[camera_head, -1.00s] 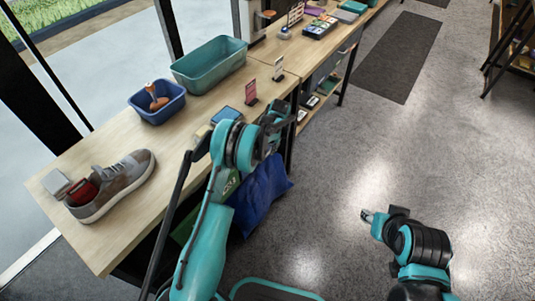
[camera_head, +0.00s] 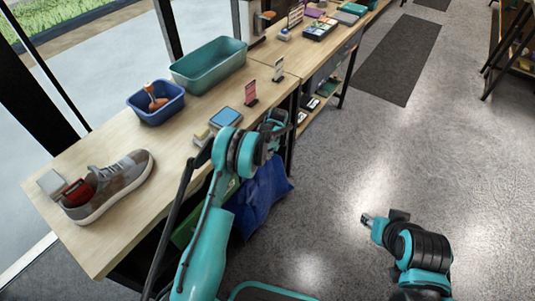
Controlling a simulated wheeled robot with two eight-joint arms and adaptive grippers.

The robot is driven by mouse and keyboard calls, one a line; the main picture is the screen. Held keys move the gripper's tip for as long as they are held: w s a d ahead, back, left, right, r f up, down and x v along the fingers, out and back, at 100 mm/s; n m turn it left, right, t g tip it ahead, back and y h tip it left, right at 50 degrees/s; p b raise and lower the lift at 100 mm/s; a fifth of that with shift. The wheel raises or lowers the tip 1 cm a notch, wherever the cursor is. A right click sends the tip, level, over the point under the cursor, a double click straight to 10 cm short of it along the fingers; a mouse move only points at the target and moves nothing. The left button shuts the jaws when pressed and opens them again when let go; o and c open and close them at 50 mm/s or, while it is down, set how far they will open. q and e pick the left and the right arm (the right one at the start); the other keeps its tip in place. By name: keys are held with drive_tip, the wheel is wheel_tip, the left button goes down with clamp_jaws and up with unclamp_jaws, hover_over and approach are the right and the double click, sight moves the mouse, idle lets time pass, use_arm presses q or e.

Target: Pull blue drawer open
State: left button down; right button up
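A dark blue, fabric-looking bin or bag (camera_head: 262,195) shows below the table's front edge, partly hidden behind my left arm. I cannot tell whether it is the blue drawer, and no drawer handle is visible. My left gripper (camera_head: 277,125) is at the table's front edge, above the blue thing and apart from it in the picture. Its fingers are partly hidden by its wrist, so its opening is unclear. My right gripper (camera_head: 367,218) hangs over the bare floor on the right, away from the table, with nothing visible in it.
The wooden table (camera_head: 115,220) carries a grey sneaker (camera_head: 112,186), a blue tub (camera_head: 148,113) with a brush, a teal bin (camera_head: 208,67), a small blue-topped box (camera_head: 225,117) and small signs (camera_head: 250,92). The floor (camera_head: 325,185) to the right is open, with a dark mat (camera_head: 400,55).

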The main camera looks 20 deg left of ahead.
use_arm(q)
drive_tip(key=s+d, duration=0.4)
drive_tip(key=d, duration=0.8)
drive_tip(key=s+d, duration=0.5)
drive_tip(key=d, duration=0.8)
drive_tip(key=c, duration=1.6)
unclamp_jaws()
wheel_tip(320, 180, up, 12)
drive_tip(key=d, duration=0.2)
drive_tip(key=shift+s, duration=0.45)
drive_tip(key=shift+d+f, duration=0.1)
